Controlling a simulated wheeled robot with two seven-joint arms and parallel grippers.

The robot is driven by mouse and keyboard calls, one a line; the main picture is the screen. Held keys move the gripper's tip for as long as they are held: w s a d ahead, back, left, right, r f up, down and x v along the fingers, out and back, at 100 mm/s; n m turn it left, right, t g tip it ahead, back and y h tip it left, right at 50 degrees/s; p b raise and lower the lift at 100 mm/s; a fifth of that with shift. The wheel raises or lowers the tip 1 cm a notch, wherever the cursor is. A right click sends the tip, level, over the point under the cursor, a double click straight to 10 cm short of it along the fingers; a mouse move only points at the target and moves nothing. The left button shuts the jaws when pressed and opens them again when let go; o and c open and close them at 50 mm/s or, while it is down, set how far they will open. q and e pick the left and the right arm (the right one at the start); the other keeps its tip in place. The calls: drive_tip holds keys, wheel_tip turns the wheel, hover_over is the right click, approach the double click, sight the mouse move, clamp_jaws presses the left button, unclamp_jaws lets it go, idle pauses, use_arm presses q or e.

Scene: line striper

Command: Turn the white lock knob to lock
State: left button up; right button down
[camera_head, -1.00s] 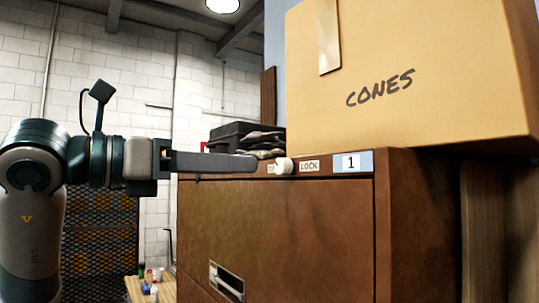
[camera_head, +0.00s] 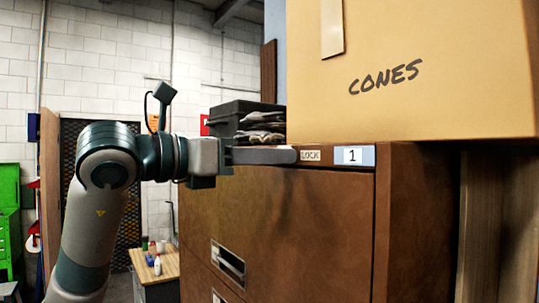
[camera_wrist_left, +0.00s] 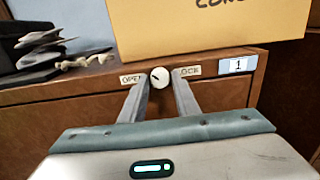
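The white lock knob (camera_wrist_left: 160,77) is on the top rail of the brown cabinet (camera_head: 290,210), between an OPEN label (camera_wrist_left: 132,79) and a LOCK label (camera_wrist_left: 188,71). A small dark mark shows on its face. In the head view the knob is hidden behind my left gripper (camera_head: 292,155), which reaches in from the left along the rail. In the left wrist view the open fingers of this gripper (camera_wrist_left: 161,82) stand on either side of the knob, with narrow gaps seeming to show. The LOCK label (camera_head: 310,155) also shows in the head view. My right gripper is not in view.
A cardboard box marked CONES (camera_head: 410,80) stands on the cabinet above the rail. A black case (camera_head: 240,116) and dark gloves (camera_head: 262,127) lie on top at left. A drawer handle (camera_head: 229,264) is lower down. A wooden-topped bench (camera_head: 152,266) stands behind.

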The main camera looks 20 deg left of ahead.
use_arm(q)
clamp_jaws()
drive_tip(key=c, duration=0.5)
unclamp_jaws()
drive_tip(key=shift+c, duration=0.2)
drive_tip(key=shift+m+b, duration=4.65)
drive_tip(key=shift+m, duration=4.35)
